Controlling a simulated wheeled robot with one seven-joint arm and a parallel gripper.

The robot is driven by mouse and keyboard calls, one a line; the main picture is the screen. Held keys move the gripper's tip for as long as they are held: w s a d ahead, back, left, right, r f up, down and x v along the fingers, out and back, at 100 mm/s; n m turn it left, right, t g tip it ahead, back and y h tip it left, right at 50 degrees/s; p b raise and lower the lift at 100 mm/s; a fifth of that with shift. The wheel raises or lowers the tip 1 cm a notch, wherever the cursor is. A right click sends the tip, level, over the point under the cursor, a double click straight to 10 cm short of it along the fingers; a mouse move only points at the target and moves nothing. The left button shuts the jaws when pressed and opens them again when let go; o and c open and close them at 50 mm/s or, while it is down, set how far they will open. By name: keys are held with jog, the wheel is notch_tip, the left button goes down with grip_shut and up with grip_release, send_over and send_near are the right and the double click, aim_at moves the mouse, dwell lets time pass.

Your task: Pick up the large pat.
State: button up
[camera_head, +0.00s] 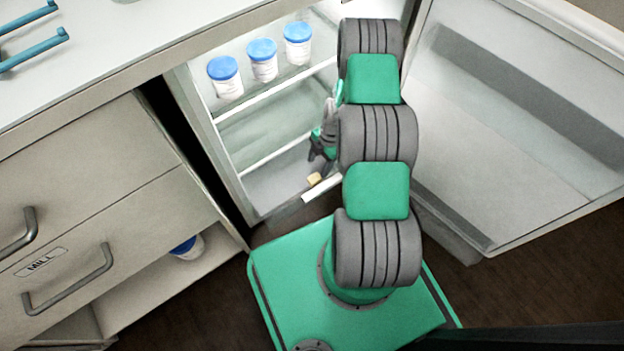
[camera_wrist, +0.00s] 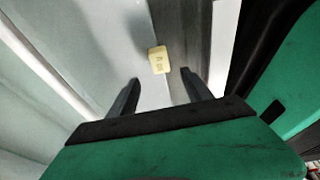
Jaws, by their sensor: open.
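A small pale yellow pat (camera_head: 314,180) lies on the floor of the open fridge, close to its front edge. In the wrist view the pat (camera_wrist: 158,60) shows dark marks on its face, too small to read. No second pat is in view to compare its size. My gripper (camera_head: 319,164) is inside the fridge, low and near the pat, partly hidden by my arm in the head view. In the wrist view my gripper (camera_wrist: 160,82) is open and empty. The pat sits ahead of the fingertips, roughly in line with the gap, and does not appear gripped.
White tubs with blue lids (camera_head: 262,60) stand on the upper fridge shelf. The fridge door (camera_head: 500,130) is open to the right. Drawers (camera_head: 90,210) stand at left, with another blue-lidded tub (camera_head: 188,246) on a low shelf. Blue-green bar handles (camera_head: 32,50) are on the counter.

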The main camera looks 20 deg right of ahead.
aim_at(315, 178)
jog(key=b+x, duration=0.1)
jog(key=x, duration=0.1)
jog(key=b+x, duration=0.1)
jog(key=x, duration=0.2)
jog(key=d+b+x, duration=0.1)
jog(key=b+x, duration=0.1)
jog(key=x, duration=0.1)
jog(key=shift+f, duration=0.1)
jog(key=shift+c, duration=0.2)
grip_shut()
